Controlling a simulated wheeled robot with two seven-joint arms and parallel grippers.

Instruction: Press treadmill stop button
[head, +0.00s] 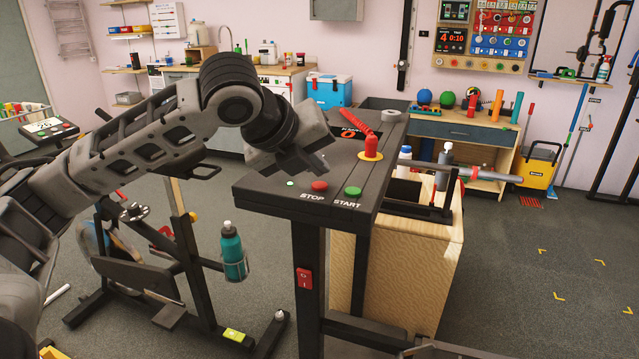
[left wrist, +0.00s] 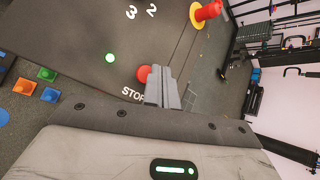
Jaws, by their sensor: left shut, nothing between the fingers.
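The red stop button (head: 320,186) sits on the dark treadmill console (head: 275,188) above the word STOP. A green start button (head: 353,191) is to its right. My left gripper (head: 318,168) is shut and empty, just above and behind the stop button in the head view. In the left wrist view the red stop button (left wrist: 144,74) shows just left of the shut fingertips (left wrist: 158,72), partly covered by them. I cannot tell whether the fingertips touch it. My right gripper is not in view.
A red safety key (head: 371,147) with a coiled red cord stands on a yellow ring on the console. An exercise bike with a teal bottle (head: 233,250) stands left of the console. Open floor lies at right.

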